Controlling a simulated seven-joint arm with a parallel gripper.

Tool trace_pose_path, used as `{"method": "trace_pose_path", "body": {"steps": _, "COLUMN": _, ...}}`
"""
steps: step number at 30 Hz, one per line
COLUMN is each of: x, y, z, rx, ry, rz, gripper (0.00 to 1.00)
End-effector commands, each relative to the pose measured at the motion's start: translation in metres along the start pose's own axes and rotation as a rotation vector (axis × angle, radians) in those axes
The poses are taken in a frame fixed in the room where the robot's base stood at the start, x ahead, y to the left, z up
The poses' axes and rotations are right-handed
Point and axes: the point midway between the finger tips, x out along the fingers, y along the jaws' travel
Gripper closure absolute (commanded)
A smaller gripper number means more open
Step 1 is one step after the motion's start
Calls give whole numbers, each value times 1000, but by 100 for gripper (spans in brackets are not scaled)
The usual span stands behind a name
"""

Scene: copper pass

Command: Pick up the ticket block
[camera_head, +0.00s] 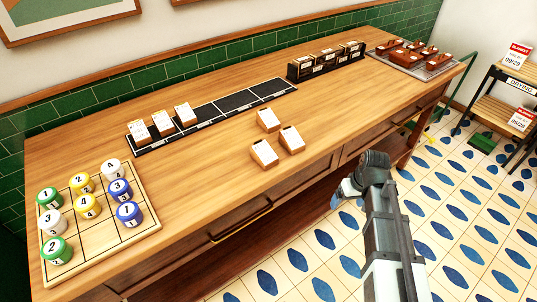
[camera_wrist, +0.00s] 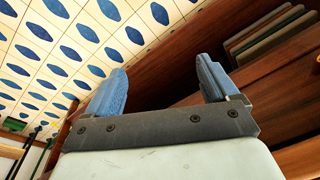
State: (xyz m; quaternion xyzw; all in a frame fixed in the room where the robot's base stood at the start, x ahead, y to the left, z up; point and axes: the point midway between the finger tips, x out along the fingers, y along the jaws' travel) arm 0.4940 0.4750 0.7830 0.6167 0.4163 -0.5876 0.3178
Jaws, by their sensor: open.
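Three pale ticket blocks with wooden sides lie loose near the front middle of the counter: one at the back (camera_head: 268,120), one at the right (camera_head: 292,139) and one at the front left (camera_head: 264,154). Three more similar blocks (camera_head: 162,123) stand at the left end of a black strip (camera_head: 230,104) with marked sections. I cannot tell which block the task means. My gripper (camera_wrist: 160,85) is open and empty, with two blue fingers apart. In the head view my gripper (camera_head: 349,188) is off the counter's front edge, below and to the right of the loose blocks.
A wooden grid board (camera_head: 130,222) with numbered cylinders is at the counter's left end. A dark box (camera_head: 326,62) with several blocks and a tray (camera_head: 437,67) of brown pieces stand at the back right. The counter's front edge (camera_head: 300,172) lies beside my arm.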

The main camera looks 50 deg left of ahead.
Motion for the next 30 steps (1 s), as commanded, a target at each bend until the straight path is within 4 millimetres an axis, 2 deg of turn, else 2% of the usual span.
{"method": "trace_pose_path", "body": {"steps": 1, "x": -15, "y": -15, "z": -16, "rx": -37, "ry": 19, "rz": 0, "gripper": 13}}
{"method": "trace_pose_path", "body": {"steps": 3, "x": -34, "y": -36, "z": -33, "rx": -83, "ry": 42, "rz": -2, "gripper": 13}}
{"method": "trace_pose_path", "body": {"steps": 9, "x": -93, "y": -99, "z": -74, "rx": -219, "ry": 110, "rz": -7, "gripper": 13}}
{"method": "trace_pose_path", "body": {"steps": 15, "x": -154, "y": -166, "z": -102, "rx": -353, "ry": 177, "rz": -16, "gripper": 13}}
{"method": "trace_pose_path", "body": {"steps": 18, "x": -182, "y": -197, "z": -110, "rx": -411, "ry": 205, "rz": -22, "gripper": 13}}
{"method": "trace_pose_path", "body": {"steps": 24, "x": -218, "y": -237, "z": -117, "rx": -488, "ry": 244, "rz": -29, "gripper": 13}}
{"method": "trace_pose_path", "body": {"steps": 27, "x": -226, "y": -246, "z": -118, "rx": -505, "ry": 252, "rz": -31, "gripper": 13}}
{"method": "trace_pose_path", "body": {"steps": 30, "x": -224, "y": -250, "z": -119, "rx": -511, "ry": 254, "rz": -32, "gripper": 13}}
